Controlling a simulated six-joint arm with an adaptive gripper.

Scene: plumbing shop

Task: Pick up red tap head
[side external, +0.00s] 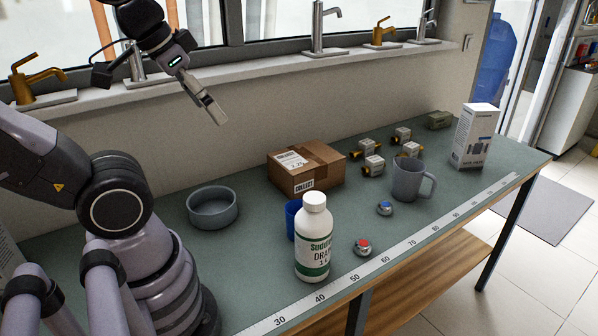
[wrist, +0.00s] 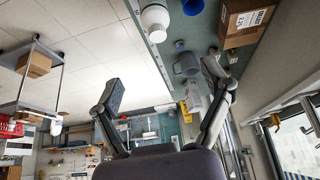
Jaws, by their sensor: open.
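The red tap head (side external: 362,246) is a small chrome piece with a red top. In the side external view it sits on the green bench near the front edge, just right of the white drain bottle (side external: 314,238). I cannot make it out in the wrist view. A similar tap head with a blue top (side external: 385,208) sits behind it to the right. My gripper (side external: 214,112) is high above the bench at the upper left, well away from the red tap head. In the wrist view its two fingers (wrist: 166,80) are spread wide with nothing between them.
A blue cup (side external: 292,218) stands behind the bottle, and a grey mug (side external: 408,180) stands right of the tap heads. A cardboard box (side external: 305,167), grey bowl (side external: 212,208), brass valves (side external: 374,165) and white carton (side external: 474,136) stand farther out. A ruler strip (side external: 400,250) lines the front edge.

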